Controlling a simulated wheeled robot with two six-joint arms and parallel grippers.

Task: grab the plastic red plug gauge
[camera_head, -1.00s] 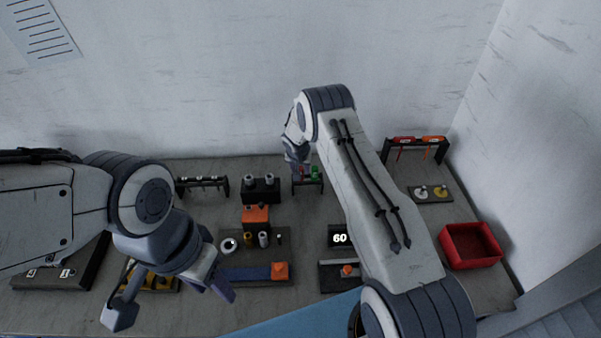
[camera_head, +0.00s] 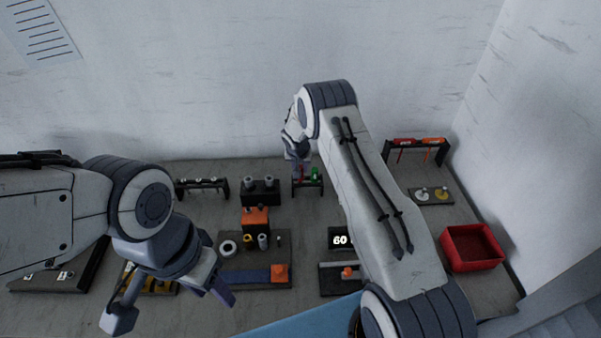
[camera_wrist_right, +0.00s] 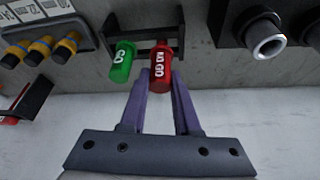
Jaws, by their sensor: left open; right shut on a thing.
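The red plug gauge (camera_wrist_right: 160,68), with white lettering on its side, is between the purple fingers of my right gripper (camera_wrist_right: 159,83) in the right wrist view. The gripper is shut on it. The gauge is still at the small dark rack (camera_wrist_right: 183,28), beside a green plug gauge (camera_wrist_right: 123,62). In the head view the right gripper (camera_head: 298,170) is at the rack, largely hidden by its own arm; the green gauge (camera_head: 316,173) shows just right of it. My left gripper (camera_head: 178,308) is open and empty above the front left of the table.
A dark block with two grey cylinders (camera_head: 260,190) stands left of the rack. An orange block (camera_head: 255,219) and a fixture with a blue strip (camera_head: 248,276) are nearer. A red bin (camera_head: 472,247) stands at the right, and a rack of red and orange tools (camera_head: 416,145) at the back right.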

